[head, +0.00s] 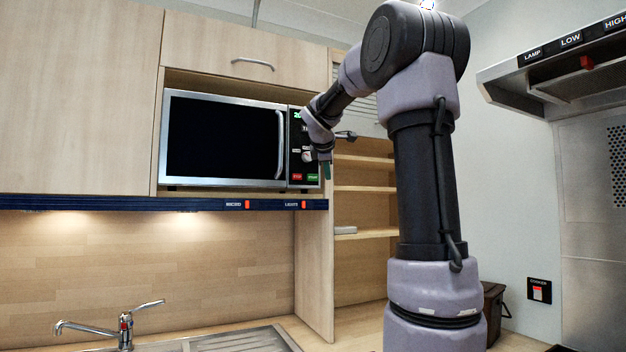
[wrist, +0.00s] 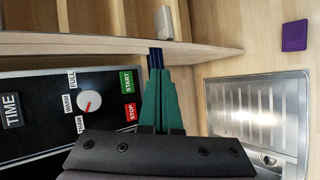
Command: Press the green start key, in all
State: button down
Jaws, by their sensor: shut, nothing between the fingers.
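The microwave (head: 222,140) sits in the wall cabinet with its door shut. Its black control panel is at its right edge. The green START key (head: 313,177) is at the panel's bottom right, next to the red STOP key (head: 297,177). In the wrist view the green START key (wrist: 127,81) and red STOP key (wrist: 131,111) show clearly, left of my fingers. My gripper (head: 326,172) is shut and empty, by the panel's lower right edge. In the wrist view the closed green fingers (wrist: 155,58) appear beside the START key, not over it; I cannot tell the gap.
A dial (wrist: 90,103) sits beside the keys. Open shelves (head: 362,188) stand right of the microwave. A blue rail with MICRO and LIGHTS switches (head: 247,204) runs below. A sink and tap (head: 124,328) are lower down; a cooker hood (head: 560,75) hangs at right.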

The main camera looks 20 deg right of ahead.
aim_at(316, 174)
jog(key=shift+w+a, duration=0.15)
jog(key=shift+w, duration=4.05)
jog(key=shift+w, duration=0.4)
